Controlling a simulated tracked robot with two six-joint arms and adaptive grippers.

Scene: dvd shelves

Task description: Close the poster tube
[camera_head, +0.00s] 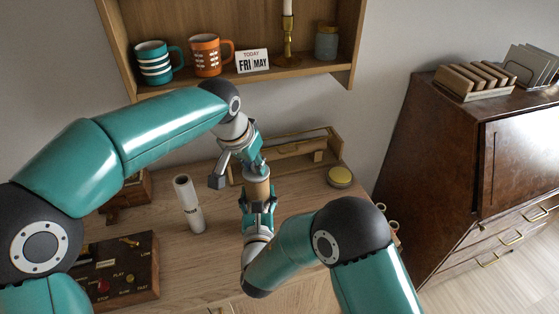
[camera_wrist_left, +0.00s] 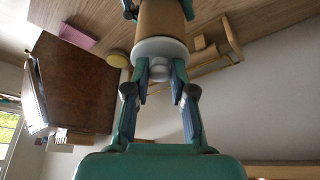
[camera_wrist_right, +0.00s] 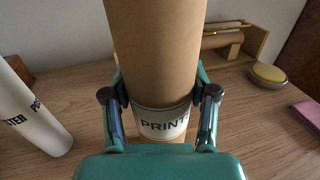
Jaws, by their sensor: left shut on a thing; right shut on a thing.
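The brown cardboard poster tube (camera_head: 257,189) stands roughly upright over the desk, between my two grippers. It also shows in the right wrist view (camera_wrist_right: 155,50), with a white label reading "PRINT". My right gripper (camera_wrist_right: 161,98) is shut around the tube at the label. A white cap (camera_wrist_left: 160,49) with a small knob sits at the tube's upper end. My left gripper (camera_wrist_left: 161,78) is shut on the cap's knob. The cap appears to touch the tube end, but I cannot tell how deep it sits. The tube's lower end is hidden.
A white poster roll (camera_head: 188,205) stands left of the tube. A control box (camera_head: 120,265) lies at the front left. A wall shelf (camera_head: 290,67) with mugs hangs above.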

